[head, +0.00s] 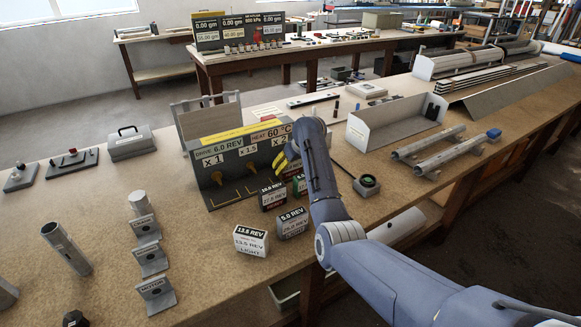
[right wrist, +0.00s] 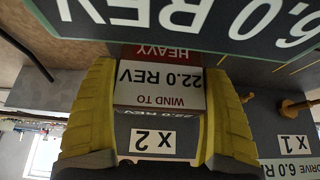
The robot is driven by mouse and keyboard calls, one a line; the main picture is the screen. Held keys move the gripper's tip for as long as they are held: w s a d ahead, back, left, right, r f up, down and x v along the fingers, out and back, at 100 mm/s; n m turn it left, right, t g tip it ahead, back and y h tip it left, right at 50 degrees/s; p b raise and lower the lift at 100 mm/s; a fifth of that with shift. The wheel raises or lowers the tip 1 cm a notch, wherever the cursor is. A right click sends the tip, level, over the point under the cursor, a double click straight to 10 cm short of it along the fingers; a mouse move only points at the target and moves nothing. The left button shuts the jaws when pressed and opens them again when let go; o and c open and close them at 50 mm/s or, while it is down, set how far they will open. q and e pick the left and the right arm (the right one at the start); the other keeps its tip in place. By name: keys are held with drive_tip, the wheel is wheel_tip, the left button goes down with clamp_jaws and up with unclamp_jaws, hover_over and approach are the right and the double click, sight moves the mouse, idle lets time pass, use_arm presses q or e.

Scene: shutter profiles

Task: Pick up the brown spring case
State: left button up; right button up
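The spring case (right wrist: 160,85) shows upside down in the right wrist view. It has a red-brown HEAVY band and a white label reading WIND TO 22.0 REV. I take it as the brown case. My right gripper (right wrist: 160,100) has a yellow finger along each side of it, with no clear gap, and looks shut on it. In the head view my right gripper (head: 283,156) is in front of the board's x 2 sign, and the arm and fingers hide most of this case. I cannot tell whether it is clear of the bench. My left gripper is not in view.
A large 6.0 REV label (right wrist: 230,22) is close to the wrist camera. The drive board (head: 235,165) stands behind.

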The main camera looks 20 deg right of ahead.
drive_tip(key=c, duration=0.7)
drive_tip(key=shift+r, duration=0.1)
